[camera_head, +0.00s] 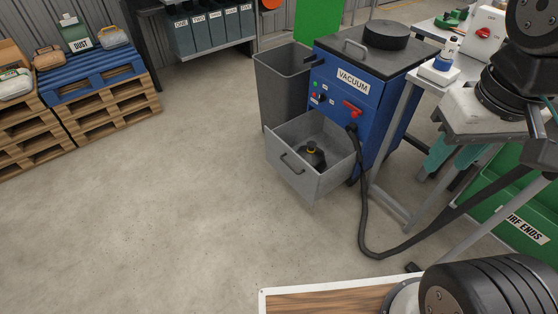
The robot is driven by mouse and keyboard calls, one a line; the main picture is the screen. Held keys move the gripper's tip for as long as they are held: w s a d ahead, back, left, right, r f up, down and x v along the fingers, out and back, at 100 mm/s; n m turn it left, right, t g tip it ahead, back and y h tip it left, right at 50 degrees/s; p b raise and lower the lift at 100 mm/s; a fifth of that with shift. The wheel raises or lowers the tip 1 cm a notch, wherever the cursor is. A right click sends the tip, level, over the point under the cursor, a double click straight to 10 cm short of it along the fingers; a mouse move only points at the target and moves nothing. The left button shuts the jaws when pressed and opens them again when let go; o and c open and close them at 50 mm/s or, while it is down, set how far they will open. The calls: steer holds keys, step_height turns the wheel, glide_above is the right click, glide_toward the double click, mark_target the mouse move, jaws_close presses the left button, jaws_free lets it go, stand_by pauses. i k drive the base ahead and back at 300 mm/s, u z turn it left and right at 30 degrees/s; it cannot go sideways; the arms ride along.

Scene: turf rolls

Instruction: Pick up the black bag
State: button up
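My gripper is not in view. Black rounded parts that look like my arm's links show at the right edge and the lower right corner, well apart from the drawer.
A grey bin (283,78) stands left of the vacuum unit. A black hose (364,215) curves from its front across the floor. A metal-legged table (400,150) stands close at right. Pallets (105,98) stand at left. The floor (170,210) before the drawer is clear.

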mark_target(312, 155)
steer(key=u, duration=0.1)
steer(key=i, duration=1.25)
steer(key=z, duration=0.7)
